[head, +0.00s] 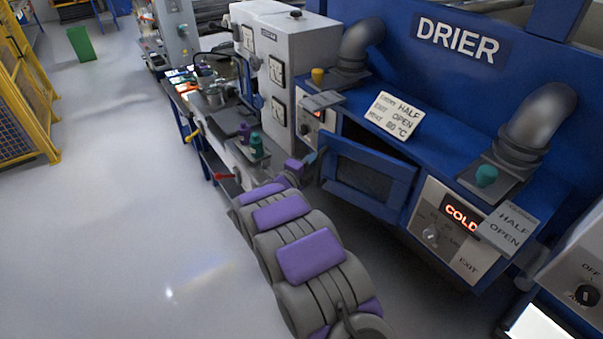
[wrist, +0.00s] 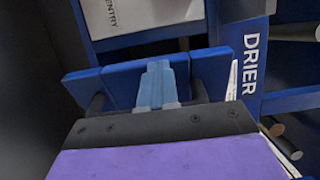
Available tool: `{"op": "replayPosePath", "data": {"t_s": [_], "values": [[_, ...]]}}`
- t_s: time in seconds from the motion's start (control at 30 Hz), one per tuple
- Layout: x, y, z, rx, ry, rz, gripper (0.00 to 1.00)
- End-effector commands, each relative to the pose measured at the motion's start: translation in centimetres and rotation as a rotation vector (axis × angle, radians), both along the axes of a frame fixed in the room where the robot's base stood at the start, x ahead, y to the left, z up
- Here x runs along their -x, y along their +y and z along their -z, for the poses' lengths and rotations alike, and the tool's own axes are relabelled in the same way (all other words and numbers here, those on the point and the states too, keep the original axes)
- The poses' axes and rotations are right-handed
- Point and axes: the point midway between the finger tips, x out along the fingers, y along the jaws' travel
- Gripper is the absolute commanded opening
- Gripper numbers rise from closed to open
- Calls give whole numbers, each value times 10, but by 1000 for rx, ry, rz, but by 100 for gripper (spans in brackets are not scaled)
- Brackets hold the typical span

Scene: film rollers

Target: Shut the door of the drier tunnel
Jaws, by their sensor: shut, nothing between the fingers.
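The drier tunnel's blue door (head: 370,177), with a dark window panel, hangs at the front of the blue drier. It stands ajar, with a dark gap between its top edge and the cabinet. My gripper (head: 311,157) is at the door's left edge in the head view. In the wrist view my gripper's light blue fingers (wrist: 156,86) are shut together and empty. They lie in front of a blue bar-like part (wrist: 85,88), which looks like part of the door. I cannot tell whether they touch it.
A control panel reading COLD (head: 450,230) is right of the door. A white cabinet (head: 285,70) with gauges and a bench with green and purple items stand left of the drier. A yellow fence (head: 25,90) is far left. The grey floor (head: 120,220) at left is clear.

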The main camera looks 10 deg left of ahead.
Motion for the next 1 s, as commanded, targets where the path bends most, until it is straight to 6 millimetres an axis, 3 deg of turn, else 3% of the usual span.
{"op": "replayPosePath", "data": {"t_s": [0.2, 0.6, 1.0], "values": [[-29, -10, -1, -3, -1, 95, 0], [-70, -30, 0, -3, -1, 89, 0], [-94, -44, 0, -3, 1, 86, 0]]}}
